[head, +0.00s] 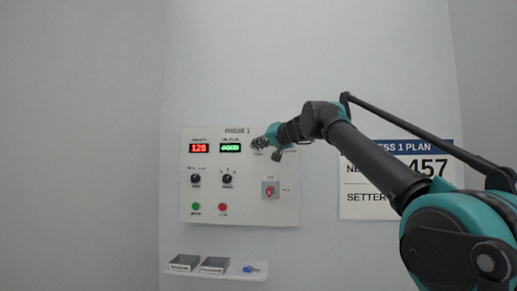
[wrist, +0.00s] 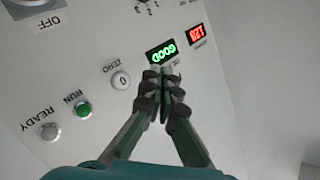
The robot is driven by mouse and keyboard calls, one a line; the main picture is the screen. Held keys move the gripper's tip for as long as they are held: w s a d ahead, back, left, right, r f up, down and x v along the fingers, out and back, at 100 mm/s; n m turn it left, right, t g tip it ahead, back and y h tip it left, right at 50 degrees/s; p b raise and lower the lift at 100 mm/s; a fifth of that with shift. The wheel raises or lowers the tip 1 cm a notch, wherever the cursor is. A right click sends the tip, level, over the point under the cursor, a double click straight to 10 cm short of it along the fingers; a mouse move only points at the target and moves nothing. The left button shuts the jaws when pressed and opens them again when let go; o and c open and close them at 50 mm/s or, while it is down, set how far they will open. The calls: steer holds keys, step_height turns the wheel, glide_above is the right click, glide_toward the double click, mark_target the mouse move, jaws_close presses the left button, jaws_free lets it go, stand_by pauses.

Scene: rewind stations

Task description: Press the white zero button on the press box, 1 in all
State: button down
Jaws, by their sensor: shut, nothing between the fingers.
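The press box (head: 250,205) is a pale panel on the wall in the head view. The white zero button (wrist: 121,80) shows in the wrist view with the label ZERO, left of my fingertips and uncovered. I cannot make it out in the head view, where my gripper (head: 258,144) covers the panel's upper right. In the wrist view my gripper (wrist: 163,78) is shut and empty, its fingertips just below the green display (wrist: 161,53) in the picture. The fingertips appear apart from the button. Whether they touch the panel I cannot tell.
The wrist view also shows a green RUN button (wrist: 83,110), a READY button (wrist: 50,131) and a red display (wrist: 197,33). In the head view, two knobs and a red switch (head: 270,190) sit lower on the panel. A small shelf (head: 232,274) is below; a plan sign (head: 360,200) hangs right.

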steer(key=w, duration=0.7)
steer(key=shift+w+d, duration=0.15)
steer(key=shift+w, duration=0.25)
steer(key=shift+w, duration=0.1)
stand_by(1.0)
steer(key=shift+w, duration=0.35)
steer(key=shift+w, duration=0.35)
stand_by(0.8)
steer(key=shift+s, duration=0.8)
steer(key=shift+s, duration=0.1)
steer(key=s, duration=0.4)
steer(key=shift+s, duration=0.4)
